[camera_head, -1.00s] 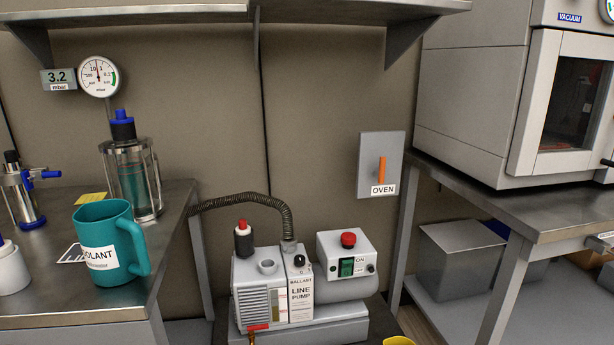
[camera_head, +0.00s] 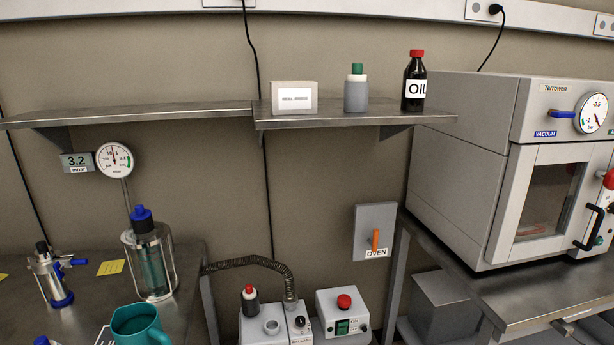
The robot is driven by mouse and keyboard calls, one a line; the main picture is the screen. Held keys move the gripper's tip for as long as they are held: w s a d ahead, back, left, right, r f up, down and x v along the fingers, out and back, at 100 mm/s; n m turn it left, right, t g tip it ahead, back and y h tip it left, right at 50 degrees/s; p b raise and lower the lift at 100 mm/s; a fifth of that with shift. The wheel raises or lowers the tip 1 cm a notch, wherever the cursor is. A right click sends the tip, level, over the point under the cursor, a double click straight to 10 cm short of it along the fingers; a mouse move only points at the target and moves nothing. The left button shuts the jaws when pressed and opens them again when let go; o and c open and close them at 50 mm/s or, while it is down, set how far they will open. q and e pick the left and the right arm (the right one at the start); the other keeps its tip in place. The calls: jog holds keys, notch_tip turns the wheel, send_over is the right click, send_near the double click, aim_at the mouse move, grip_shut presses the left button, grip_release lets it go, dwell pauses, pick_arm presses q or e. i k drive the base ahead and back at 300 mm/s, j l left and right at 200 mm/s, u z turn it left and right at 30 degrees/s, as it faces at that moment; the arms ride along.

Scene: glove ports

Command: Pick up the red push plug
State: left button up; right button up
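I cannot tell for sure which red part is the push plug. A red knob (camera_head: 608,179) shows at the right picture edge on the front of the vacuum oven, partly cut off. A red mushroom button (camera_head: 344,301) sits on the grey switch box (camera_head: 341,318) of the pump. A dark plug with a red top (camera_head: 249,292) stands upright on the line pump (camera_head: 262,328). Neither of my grippers is in view.
The vacuum oven (camera_head: 470,130) stands on a metal bench at the right. A wall shelf (camera_head: 340,122) bears a white box, a grey bottle and an OIL bottle (camera_head: 415,82). The left bench holds a teal mug (camera_head: 138,325) and a glass trap (camera_head: 150,262).

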aim_at(343, 301)
jog(key=i+l+z, duration=0.15)
jog(key=i+z, duration=0.15)
jog(key=z, duration=0.15)
jog(key=i+l+z, duration=0.1)
jog(key=i+z, duration=0.15)
jog(key=z, duration=0.2)
jog(key=i+z, duration=0.3)
jog(key=z, duration=0.15)
